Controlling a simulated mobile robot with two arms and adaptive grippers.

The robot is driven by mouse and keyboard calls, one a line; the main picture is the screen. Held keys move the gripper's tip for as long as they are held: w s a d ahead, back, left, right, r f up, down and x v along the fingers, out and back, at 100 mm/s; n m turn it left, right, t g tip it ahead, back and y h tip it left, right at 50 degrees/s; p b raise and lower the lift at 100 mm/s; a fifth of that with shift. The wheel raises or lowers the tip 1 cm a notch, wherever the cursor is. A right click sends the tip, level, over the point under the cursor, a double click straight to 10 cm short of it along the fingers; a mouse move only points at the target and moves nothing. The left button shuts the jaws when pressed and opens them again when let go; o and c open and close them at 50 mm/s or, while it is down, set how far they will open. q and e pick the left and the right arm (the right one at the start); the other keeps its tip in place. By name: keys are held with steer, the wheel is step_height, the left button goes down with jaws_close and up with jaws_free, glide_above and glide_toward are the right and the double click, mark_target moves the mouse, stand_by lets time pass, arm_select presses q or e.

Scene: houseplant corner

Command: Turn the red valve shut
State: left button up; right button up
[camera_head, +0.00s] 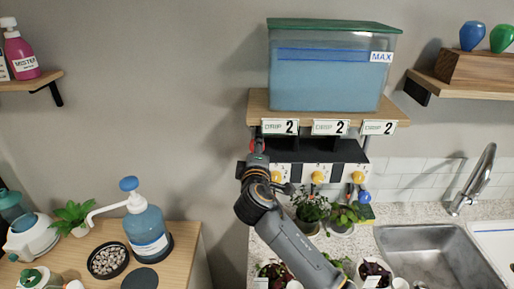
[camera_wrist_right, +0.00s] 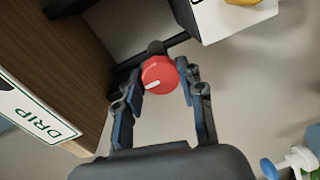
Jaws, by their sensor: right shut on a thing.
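The red valve (camera_wrist_right: 159,74) is a round red knob with a white pointer line on its face, on a dark stem below the tank shelf. In the right wrist view the line points to the lower left. My right gripper (camera_wrist_right: 160,88) has one finger on each side of the knob and is shut on it. In the head view my right arm rises from the bottom, and its gripper (camera_head: 255,160) covers most of the red valve (camera_head: 257,145). My left gripper is in neither view.
A blue water tank (camera_head: 325,82) stands on the wooden shelf (camera_head: 257,104) above. Yellow knobs (camera_head: 318,177) and a blue knob (camera_head: 364,196) are to the right. Potted plants (camera_head: 310,205) stand below, beside the sink (camera_head: 425,255). A pump bottle (camera_head: 147,228) stands lower left.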

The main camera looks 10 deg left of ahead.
steer(key=shift+f, duration=0.1)
stand_by(0.3)
steer(key=o, duration=1.2)
steer(key=shift+c, duration=0.2)
steer(key=shift+s, duration=0.1)
steer(key=f+v, duration=0.1)
steer(key=v, duration=1)
steer(key=shift+s+r, duration=0.4)
steer(key=shift+r, duration=0.1)
steer(key=shift+d, duration=0.1)
